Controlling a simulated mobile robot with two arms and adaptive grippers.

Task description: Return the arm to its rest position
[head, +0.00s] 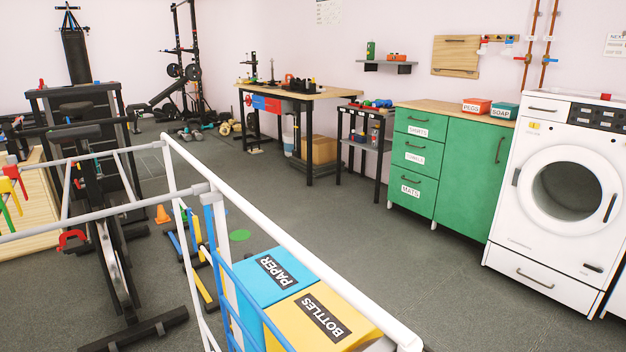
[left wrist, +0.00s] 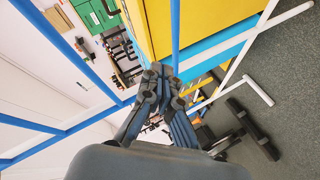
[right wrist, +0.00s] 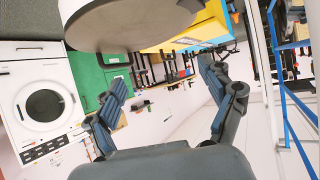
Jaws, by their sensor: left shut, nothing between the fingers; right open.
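Neither gripper nor arm shows in the head view. In the left wrist view my left gripper (left wrist: 163,72) is shut and empty, its dark blue-grey fingers together. It appears in front of blue bars and a yellow surface; its distance from them cannot be told. In the right wrist view my right gripper (right wrist: 163,78) is open, its two fingers spread wide with nothing between them. The room lies beyond it, with the white washing machine (right wrist: 18,75) and green cabinet (right wrist: 88,72) to the left.
A white rail frame (head: 285,232) crosses the near left, close to the blue PAPER box (head: 247,270) and yellow BOTTLES box (head: 350,345). The green cabinet (head: 465,158) and washing machine (head: 520,235) line the right wall. Grey floor (head: 400,255) is clear between.

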